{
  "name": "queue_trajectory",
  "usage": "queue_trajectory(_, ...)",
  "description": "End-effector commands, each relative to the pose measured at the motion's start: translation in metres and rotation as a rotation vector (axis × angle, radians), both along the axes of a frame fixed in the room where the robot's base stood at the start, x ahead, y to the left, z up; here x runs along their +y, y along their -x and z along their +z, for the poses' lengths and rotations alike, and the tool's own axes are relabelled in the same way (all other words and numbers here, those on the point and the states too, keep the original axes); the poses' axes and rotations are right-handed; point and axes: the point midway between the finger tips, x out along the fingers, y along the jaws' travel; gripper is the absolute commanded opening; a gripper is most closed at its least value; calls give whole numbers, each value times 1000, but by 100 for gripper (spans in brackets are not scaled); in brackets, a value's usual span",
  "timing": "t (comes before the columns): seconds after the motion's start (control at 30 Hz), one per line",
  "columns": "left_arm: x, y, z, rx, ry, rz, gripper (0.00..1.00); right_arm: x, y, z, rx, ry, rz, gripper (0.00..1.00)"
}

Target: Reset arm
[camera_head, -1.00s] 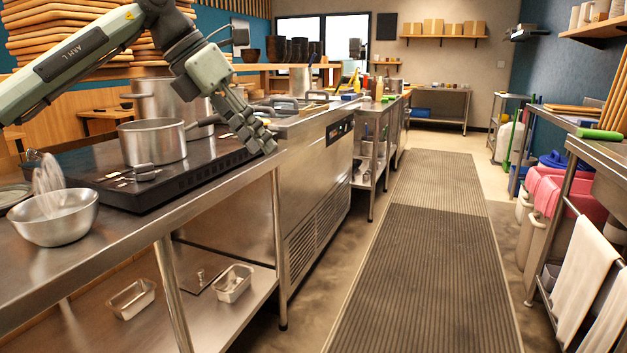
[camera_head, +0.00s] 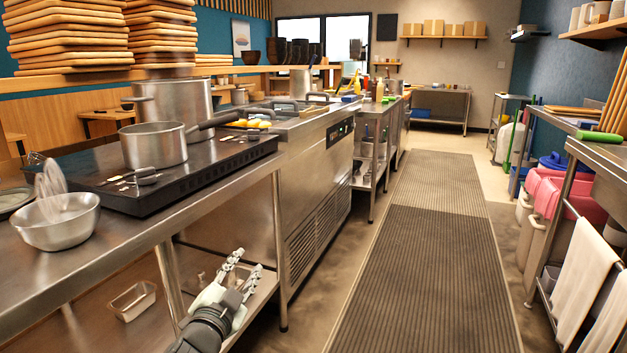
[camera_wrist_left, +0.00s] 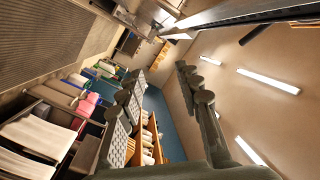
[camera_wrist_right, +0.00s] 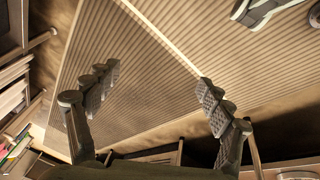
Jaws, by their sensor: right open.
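My left gripper (camera_head: 248,261) is low in the head view, in front of the steel table's front edge and lower shelf. Its fingers are apart with nothing between them; they also show apart and empty in the left wrist view (camera_wrist_left: 158,82). My right gripper (camera_wrist_right: 155,85) shows only in the right wrist view, fingers wide apart and empty above the ribbed floor mat. The saucepan (camera_head: 156,145) stands on the black cooktop (camera_head: 210,172), in front of a larger pot (camera_head: 178,102). A metal bowl (camera_head: 55,222) with a whisk in it sits at the table's left.
The steel table (camera_head: 125,228) and its leg are close to my left gripper. A small metal pan (camera_head: 132,301) lies on the lower shelf. A steel counter unit (camera_head: 318,180) stands beyond. The aisle mat (camera_head: 425,260) is clear; a rack with towels (camera_head: 583,270) is right.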

Motion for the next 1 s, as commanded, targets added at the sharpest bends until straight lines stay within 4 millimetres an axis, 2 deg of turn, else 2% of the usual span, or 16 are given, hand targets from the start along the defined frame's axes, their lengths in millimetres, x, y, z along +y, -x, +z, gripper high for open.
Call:
queue_trajectory(0.03, 15, 15, -35, 98, 43, 53, 34, 0, -1, 1, -3, 0, 1, 81)
queue_trajectory(0.17, 53, 61, -116, 345, 133, 191, 34, 0, -2, 0, -5, 0, 2, 81)
queue_trajectory(0.2, 62, 79, -139, 419, 158, 230, 34, 0, -3, -1, -4, 0, 2, 81)
queue_trajectory(0.27, 76, 108, -173, 531, 190, 288, 34, 0, -2, -2, -1, -1, 1, 81)
queue_trajectory(0.37, 94, 164, -223, 715, 241, 382, 34, -1, -1, -5, 4, -1, 1, 81)
queue_trajectory(0.4, 101, 187, -240, 786, 258, 416, 34, 0, -1, -5, 4, -1, 1, 81)
queue_trajectory(0.5, 112, 247, -276, 955, 296, 497, 34, 1, -2, -5, 3, -4, 1, 81)
queue_trajectory(0.6, 120, 299, -300, 1092, 321, 560, 34, 2, -3, -5, -2, -8, -1, 81)
queue_trajectory(0.73, 124, 344, -315, 1207, 341, 612, 34, 5, -4, -6, -5, -15, -3, 81)
queue_trajectory(0.87, 125, 362, -319, 1253, 348, 632, 34, 6, -3, -8, -3, -17, -4, 81)
queue_trajectory(1.0, 125, 362, -319, 1253, 348, 632, 34, 6, -3, -8, -3, -17, -4, 81)
